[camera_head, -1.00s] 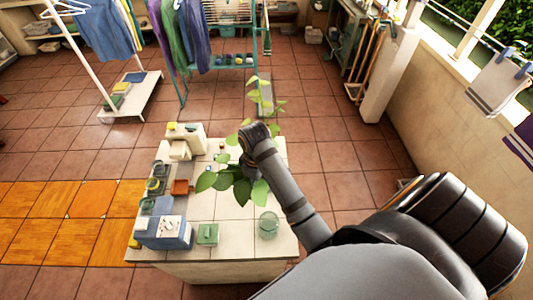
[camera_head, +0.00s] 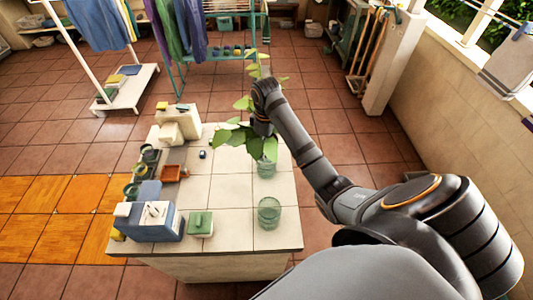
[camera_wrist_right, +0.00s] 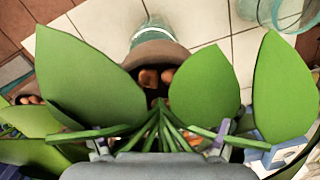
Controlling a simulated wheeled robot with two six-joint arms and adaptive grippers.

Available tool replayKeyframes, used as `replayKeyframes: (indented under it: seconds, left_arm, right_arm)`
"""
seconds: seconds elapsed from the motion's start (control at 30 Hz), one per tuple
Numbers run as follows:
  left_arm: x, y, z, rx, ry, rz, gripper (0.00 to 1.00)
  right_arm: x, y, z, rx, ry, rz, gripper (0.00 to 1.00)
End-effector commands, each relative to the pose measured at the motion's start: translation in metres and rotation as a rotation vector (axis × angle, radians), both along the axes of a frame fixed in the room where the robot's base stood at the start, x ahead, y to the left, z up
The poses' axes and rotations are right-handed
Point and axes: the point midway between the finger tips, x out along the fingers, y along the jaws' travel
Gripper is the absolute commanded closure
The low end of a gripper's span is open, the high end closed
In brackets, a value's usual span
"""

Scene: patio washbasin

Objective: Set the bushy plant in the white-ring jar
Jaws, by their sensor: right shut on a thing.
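The bushy plant (camera_head: 236,138) has broad green leaves and is held by my right gripper (camera_head: 263,128) above the table's right side. In the right wrist view its leaves (camera_wrist_right: 85,80) and stems spread around a brownish round base (camera_wrist_right: 158,55). The right gripper (camera_wrist_right: 160,145) is shut on the plant, with its fingers partly hidden by stems. A clear greenish jar (camera_head: 266,169) stands just below the plant; it shows partly behind the base in the wrist view (camera_wrist_right: 152,32). A second clear jar (camera_head: 269,212) stands nearer the front. I cannot tell which has a white ring. My left gripper is not in view.
The pale tiled table (camera_head: 225,190) has a blue-and-white box (camera_head: 150,222), a green block (camera_head: 200,223), a reddish-brown tray (camera_head: 171,174) and small pots along its left side. Its middle is clear. A clothes rack (camera_head: 168,75) stands behind.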

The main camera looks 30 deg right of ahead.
Motion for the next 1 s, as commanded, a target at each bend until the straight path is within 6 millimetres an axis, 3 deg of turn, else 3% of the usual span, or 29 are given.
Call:
replayKeyframes:
  seconds: [0.23, 0.43, 1.0]
  left_arm:
    - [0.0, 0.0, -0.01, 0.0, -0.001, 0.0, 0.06]
    - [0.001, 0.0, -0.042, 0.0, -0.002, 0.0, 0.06]
    - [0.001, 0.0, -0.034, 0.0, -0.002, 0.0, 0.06]
  right_arm:
    - [0.004, -0.004, -0.007, 0.0, -0.001, 0.0, 0.67]
    - [0.007, -0.007, -0.042, 0.001, 0.0, -0.001, 0.67]
    - [0.007, -0.007, -0.047, 0.001, -0.001, -0.001, 0.67]
